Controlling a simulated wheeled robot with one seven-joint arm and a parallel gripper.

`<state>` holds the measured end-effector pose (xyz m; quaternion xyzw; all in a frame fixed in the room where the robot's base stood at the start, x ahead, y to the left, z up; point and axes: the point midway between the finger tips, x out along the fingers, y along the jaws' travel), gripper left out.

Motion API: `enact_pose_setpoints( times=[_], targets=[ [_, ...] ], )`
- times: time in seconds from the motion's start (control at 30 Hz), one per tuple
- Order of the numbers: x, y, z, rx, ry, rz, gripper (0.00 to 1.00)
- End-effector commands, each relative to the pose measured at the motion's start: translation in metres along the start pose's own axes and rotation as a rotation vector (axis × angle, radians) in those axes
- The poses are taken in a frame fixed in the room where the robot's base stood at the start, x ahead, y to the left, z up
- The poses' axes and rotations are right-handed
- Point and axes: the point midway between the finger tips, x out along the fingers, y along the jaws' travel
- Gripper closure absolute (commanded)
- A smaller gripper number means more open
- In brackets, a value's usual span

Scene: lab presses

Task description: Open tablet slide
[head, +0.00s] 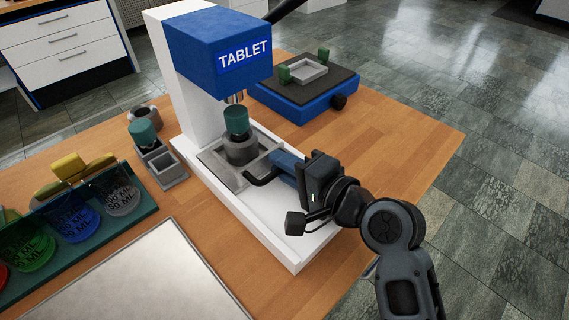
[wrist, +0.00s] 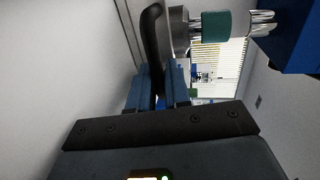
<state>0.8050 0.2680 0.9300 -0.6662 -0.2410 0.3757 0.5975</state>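The tablet press has a blue head marked TABLET (head: 218,47) on a white column and base. Its grey slide (head: 223,172) lies on the base under the head, with a grey and green die piece (head: 238,146) on it. A black bent handle (head: 260,179) sticks out of the slide's front. My gripper (head: 277,167) is at this handle. In the wrist view the handle (wrist: 151,30) runs between the two blue fingers, which look closed on it with little gap. The slide itself is mostly hidden in the wrist view.
A blue device with a grey tray (head: 306,84) stands behind on the right. Coloured beakers (head: 72,215) in a rack and a small grey holder (head: 163,166) are at the left. A pale flat panel (head: 140,285) is in front. The white base's front part is clear.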

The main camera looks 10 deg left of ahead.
Motion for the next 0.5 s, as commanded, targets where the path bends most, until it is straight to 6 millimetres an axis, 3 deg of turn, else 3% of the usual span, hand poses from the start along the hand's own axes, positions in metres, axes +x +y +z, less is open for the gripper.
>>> enact_pose_setpoints(
  times=[0.13, 0.5],
  targets=[
    [-0.0002, 0.0003, -0.0001, 0.0, 0.0, 0.001, 1.0],
    [-0.0003, 0.0006, -0.0002, 0.0, 0.0, 0.001, 1.0]
  ],
)
